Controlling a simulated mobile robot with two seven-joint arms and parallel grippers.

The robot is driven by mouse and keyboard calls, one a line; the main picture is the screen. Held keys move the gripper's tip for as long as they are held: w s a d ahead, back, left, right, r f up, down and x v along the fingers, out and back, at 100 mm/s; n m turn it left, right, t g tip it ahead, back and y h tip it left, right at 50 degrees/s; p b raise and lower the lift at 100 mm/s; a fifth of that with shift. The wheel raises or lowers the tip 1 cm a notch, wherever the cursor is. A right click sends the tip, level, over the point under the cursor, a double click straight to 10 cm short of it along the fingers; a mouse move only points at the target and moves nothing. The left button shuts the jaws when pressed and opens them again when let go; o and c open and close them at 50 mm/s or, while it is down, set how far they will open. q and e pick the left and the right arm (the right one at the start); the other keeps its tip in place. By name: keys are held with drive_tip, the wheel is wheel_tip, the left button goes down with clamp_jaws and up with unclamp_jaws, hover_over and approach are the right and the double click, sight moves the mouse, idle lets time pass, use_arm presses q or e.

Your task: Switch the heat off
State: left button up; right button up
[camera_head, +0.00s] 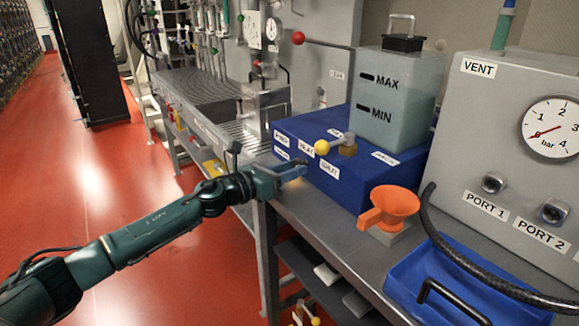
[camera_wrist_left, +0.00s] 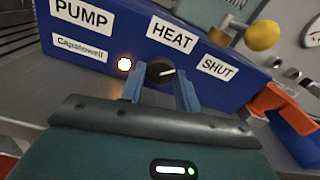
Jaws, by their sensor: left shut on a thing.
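The blue box (camera_head: 345,185) on the bench carries a HEAT label (camera_head: 306,148), which also shows in the left wrist view (camera_wrist_left: 172,35). Below that label is a dark round heat knob (camera_wrist_left: 160,72) with a light line across it. A small lamp (camera_wrist_left: 124,64) glows orange-white just left of the knob. My left gripper (camera_head: 298,170) is at the front face of the box. In the left wrist view its two blue fingers (camera_wrist_left: 159,86) are shut on the knob, one on each side. My right gripper is out of view.
A PUMP label (camera_wrist_left: 82,14) and SHUT label (camera_wrist_left: 217,68) flank the HEAT label. A yellow-ball lever (camera_head: 321,147) and a clear tank (camera_head: 395,100) stand on the box. An orange funnel (camera_head: 393,203) and blue tray (camera_head: 405,275) are to the right.

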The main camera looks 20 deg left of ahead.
use_arm(q)
drive_tip(key=n+p, duration=0.1)
drive_tip(key=n, duration=0.1)
drive_tip(key=shift+r+n+p, duration=0.1)
drive_tip(key=shift+n+p, duration=0.2)
drive_tip(key=shift+n, duration=0.1)
drive_tip(key=shift+n+p, duration=0.55)
drive_tip(key=shift+n, duration=0.35)
drive_tip(key=shift+n+p, duration=0.3)
drive_tip(key=shift+n, duration=0.1)
drive_tip(key=n+p, duration=0.2)
drive_tip(key=n, duration=0.1)
drive_tip(key=shift+n, duration=0.8)
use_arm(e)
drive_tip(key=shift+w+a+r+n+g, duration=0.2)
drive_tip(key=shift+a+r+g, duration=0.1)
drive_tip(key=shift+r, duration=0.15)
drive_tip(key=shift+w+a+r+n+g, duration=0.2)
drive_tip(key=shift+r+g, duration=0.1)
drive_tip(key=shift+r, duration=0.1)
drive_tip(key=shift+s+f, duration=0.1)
use_arm(q)
drive_tip(key=o, duration=1)
drive_tip(key=shift+c, duration=0.2)
drive_tip(key=shift+s, duration=0.1)
